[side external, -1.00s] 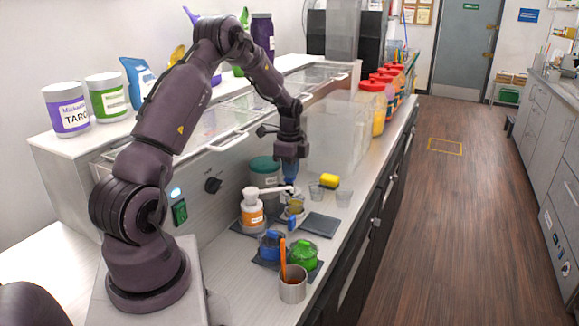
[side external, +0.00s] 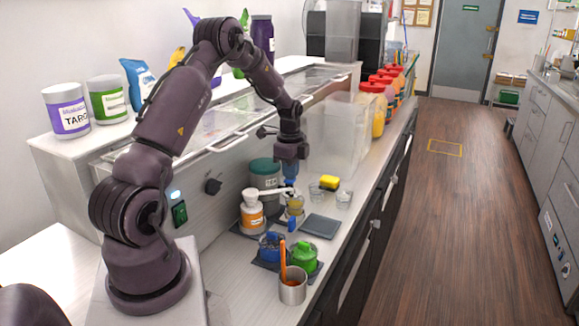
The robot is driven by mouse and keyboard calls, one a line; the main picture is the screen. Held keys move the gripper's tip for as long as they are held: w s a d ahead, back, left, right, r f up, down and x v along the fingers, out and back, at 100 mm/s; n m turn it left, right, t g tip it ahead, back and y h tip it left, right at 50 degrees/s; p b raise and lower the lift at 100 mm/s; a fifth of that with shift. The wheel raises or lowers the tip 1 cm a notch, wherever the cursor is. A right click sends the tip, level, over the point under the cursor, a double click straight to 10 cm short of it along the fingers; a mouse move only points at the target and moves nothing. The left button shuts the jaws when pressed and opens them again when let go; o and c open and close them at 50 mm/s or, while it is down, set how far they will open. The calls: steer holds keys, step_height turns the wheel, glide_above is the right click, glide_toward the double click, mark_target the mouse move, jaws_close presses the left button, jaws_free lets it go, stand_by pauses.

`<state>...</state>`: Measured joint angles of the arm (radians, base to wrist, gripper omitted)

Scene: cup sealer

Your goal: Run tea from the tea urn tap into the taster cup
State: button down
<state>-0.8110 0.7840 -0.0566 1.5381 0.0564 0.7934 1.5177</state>
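A grey-green canister with a teal lid (side external: 264,173) stands against the machine front and may be the tea urn. I cannot make out its tap. My gripper (side external: 290,182) points down just right of the canister, above a small clear cup with amber contents (side external: 296,203). This cup may be the taster cup. Something blue shows at my fingertips, and the fingers are too small to read. Two clear empty cups, one (side external: 317,193) and another (side external: 344,198), stand to the right. I cannot see any stream of liquid.
A white pump bottle with an orange label (side external: 251,212) stands left of my gripper, its spout reaching toward it. A dark flat pad (side external: 321,227), a yellow sponge (side external: 329,182), blue (side external: 271,246) and green (side external: 303,256) containers, and a metal cup (side external: 292,287) with an orange-handled tool are nearby.

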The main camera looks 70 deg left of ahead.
step_height(320, 180, up, 14)
stand_by(0.6)
stand_by(1.4)
steer(key=s+d+r+n+t, duration=0.1)
steer(key=s+d+r+n, duration=0.1)
steer(key=d, duration=0.9)
steer(key=s+d+r+n+t, duration=0.2)
steer(key=s+d, duration=0.5)
steer(key=d, duration=0.4)
steer(key=s+d+r+n+t, duration=0.2)
steer(key=s+d+r+n, duration=0.2)
steer(key=d, duration=0.7)
steer(key=shift+s+r+n, duration=0.15)
steer(key=shift+s+n, duration=0.35)
steer(key=shift+s, duration=0.2)
